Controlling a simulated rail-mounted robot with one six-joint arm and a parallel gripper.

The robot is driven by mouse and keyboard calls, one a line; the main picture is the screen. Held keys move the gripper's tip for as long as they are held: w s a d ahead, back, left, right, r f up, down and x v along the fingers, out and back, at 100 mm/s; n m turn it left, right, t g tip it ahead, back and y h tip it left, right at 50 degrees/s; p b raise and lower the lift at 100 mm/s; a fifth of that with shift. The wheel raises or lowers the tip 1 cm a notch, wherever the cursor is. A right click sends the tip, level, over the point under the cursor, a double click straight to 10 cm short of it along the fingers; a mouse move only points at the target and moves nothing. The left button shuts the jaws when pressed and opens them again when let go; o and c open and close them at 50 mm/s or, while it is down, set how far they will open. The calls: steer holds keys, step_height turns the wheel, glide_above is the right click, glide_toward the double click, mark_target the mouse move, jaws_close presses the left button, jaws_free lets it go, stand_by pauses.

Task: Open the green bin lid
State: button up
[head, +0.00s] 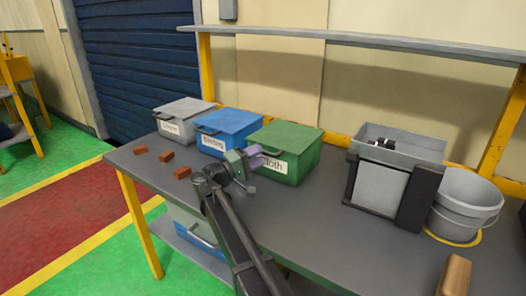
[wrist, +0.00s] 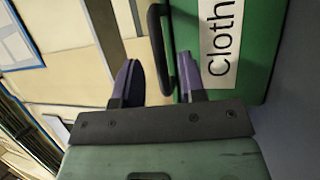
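The green bin (head: 298,165) stands on the workbench with its lid (head: 288,136) lying shut on top. A white label reading "Cloth" (wrist: 221,38) is on its front. The lid's dark handle (wrist: 155,48) shows in the wrist view, at the bin's edge beside the label. My gripper (head: 254,157) is at the front left of the green bin. In the wrist view my gripper (wrist: 157,66) has its two purple fingers apart. The handle appears between the fingertips; I cannot tell whether they touch it. In the head view the gripper hides part of the label and the handle.
A blue bin (head: 227,125) and a grey bin (head: 181,114), both lidded, stand left of the green one. Several brown blocks (head: 167,155) lie near the bench's left edge. A grey container (head: 395,150) and a bucket (head: 465,205) stand right. A shelf (head: 400,43) runs above.

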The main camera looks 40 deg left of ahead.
steer(key=shift+x, duration=1.45)
jaws_close()
